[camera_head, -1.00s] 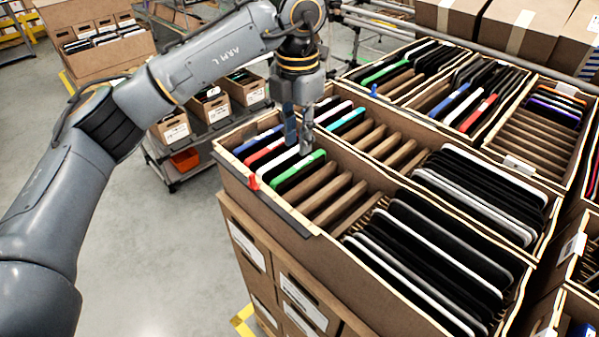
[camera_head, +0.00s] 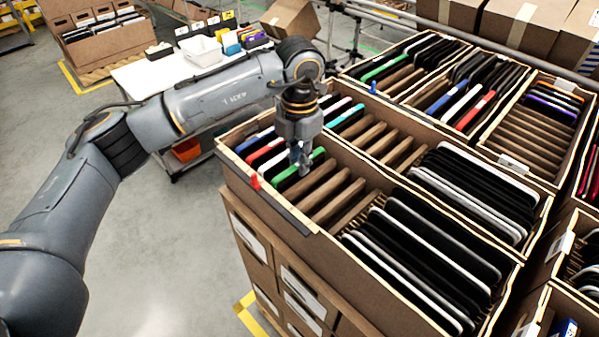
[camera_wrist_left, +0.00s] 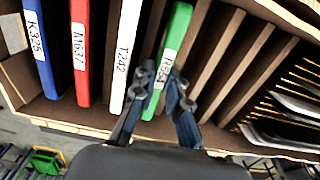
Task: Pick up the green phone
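The green phone (camera_head: 318,153) stands on edge in a slot of the near carton, at its left end, beside a white one. In the left wrist view the green phone (camera_wrist_left: 166,60) has a white label reading R354. My left gripper (camera_head: 300,160) is over it, pointing down. In the wrist view the left gripper (camera_wrist_left: 158,85) has one finger on each side of the phone, with a small gap at the left finger, so it looks open. In the head view the gripper hides the phone's middle. My right gripper is not in view.
White T242 (camera_wrist_left: 125,50), red M637 (camera_wrist_left: 80,50) and blue K325 (camera_wrist_left: 40,50) phones stand to the left. Empty slots with brown dividers (camera_head: 325,195) lie to the right. Another green phone (camera_head: 383,68) is in a farther carton. A red clip (camera_head: 255,182) marks the near rim.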

